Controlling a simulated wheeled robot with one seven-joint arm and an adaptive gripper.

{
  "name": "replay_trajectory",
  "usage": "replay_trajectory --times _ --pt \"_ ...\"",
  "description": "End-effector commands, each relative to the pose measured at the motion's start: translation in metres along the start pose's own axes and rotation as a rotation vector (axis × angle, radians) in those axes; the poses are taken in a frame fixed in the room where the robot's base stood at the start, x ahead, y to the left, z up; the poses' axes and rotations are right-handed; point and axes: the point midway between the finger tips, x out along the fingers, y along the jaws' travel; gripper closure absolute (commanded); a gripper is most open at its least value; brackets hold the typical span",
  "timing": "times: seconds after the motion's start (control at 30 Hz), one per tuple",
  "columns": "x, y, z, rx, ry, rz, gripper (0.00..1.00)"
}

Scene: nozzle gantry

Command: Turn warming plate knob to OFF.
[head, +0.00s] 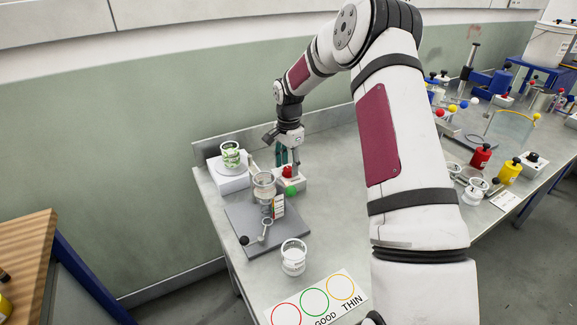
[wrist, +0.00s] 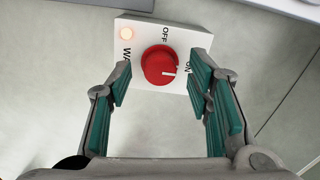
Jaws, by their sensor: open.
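The red knob (wrist: 160,66) sits on a white control box (wrist: 187,40) in the wrist view. Its white pointer line points right, toward the ON label. The OFF label is above the knob, and a partly hidden label starting "WA" is at left. My gripper (wrist: 164,70) is open, with teal-padded fingers on either side of the knob and gaps between. In the head view the red knob (head: 287,171) is small, just below my gripper (head: 284,160).
A white block (head: 229,183) with a beaker (head: 231,154) of green content stands left of the box. A grey stand (head: 245,215) holding a glass vessel (head: 264,185) is in front. A green ball (head: 291,190) is close beside the box. Another beaker (head: 293,257) stands nearer.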

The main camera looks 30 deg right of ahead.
Motion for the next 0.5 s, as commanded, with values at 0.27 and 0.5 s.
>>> replay_trajectory --times 0.27,0.5 --pt "0.0114 0.0 0.0001 0.0 0.0 -0.001 0.54" --pt "0.0113 -0.0001 0.0001 0.0 0.0 -0.001 0.67"
